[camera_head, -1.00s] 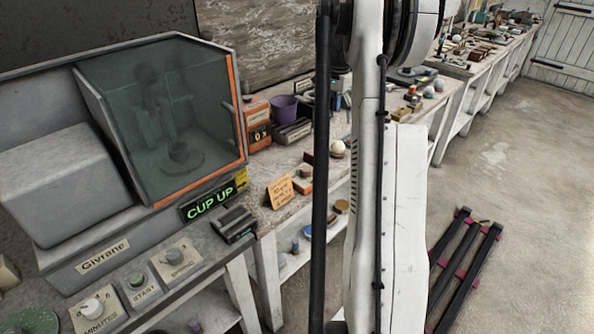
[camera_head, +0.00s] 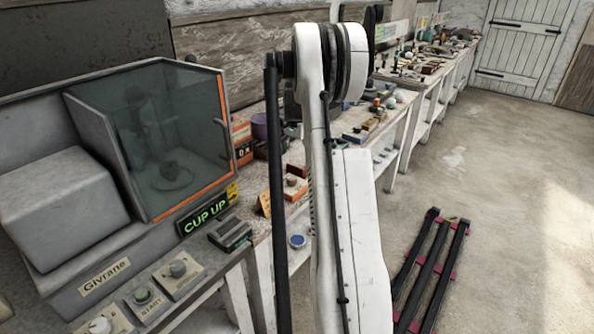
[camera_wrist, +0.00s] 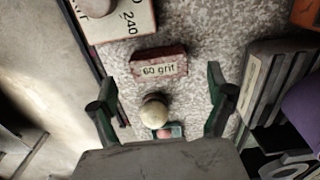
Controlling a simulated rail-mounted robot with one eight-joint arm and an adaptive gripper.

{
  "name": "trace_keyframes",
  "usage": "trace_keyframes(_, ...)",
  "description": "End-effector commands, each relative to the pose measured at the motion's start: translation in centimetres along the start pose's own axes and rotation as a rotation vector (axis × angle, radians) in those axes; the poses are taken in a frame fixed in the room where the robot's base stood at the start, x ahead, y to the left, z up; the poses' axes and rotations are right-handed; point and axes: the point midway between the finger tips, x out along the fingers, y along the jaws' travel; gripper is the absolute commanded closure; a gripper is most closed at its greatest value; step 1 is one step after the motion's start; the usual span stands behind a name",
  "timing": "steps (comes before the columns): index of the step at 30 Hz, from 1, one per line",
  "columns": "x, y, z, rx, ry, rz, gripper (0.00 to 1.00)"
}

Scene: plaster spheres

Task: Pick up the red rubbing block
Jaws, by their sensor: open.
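The likely red rubbing block is a dull reddish block labelled "60 grit" (camera_wrist: 158,65) on the speckled bench top in the wrist view. A pale plaster sphere (camera_wrist: 154,111) is just below it in the picture. My gripper (camera_wrist: 160,88) is open, with one dark green finger on each side of the picture. The sphere and block appear between the fingers, and nothing is held. Height above the bench is hard to tell. In the head view, my arm hides the gripper and this block.
A white board marked "240" (camera_wrist: 128,18) lies near the bench edge in the wrist view. A small green piece with a pink top (camera_wrist: 168,131) is below the sphere. Dark slabs (camera_wrist: 275,80) stand at right. The glass-fronted machine (camera_head: 165,140) is left in the head view.

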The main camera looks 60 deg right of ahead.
Motion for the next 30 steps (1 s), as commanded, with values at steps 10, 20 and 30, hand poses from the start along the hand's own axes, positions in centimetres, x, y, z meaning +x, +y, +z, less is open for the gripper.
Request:
trace_keyframes(10,2.6,0.1,-0.1,0.0,0.0,0.0,0.14)
trace_keyframes(20,5.6,0.1,-0.2,0.0,0.0,0.0,0.14)
trace_keyframes(30,5.5,0.1,-0.2,0.0,0.0,0.0,0.42)
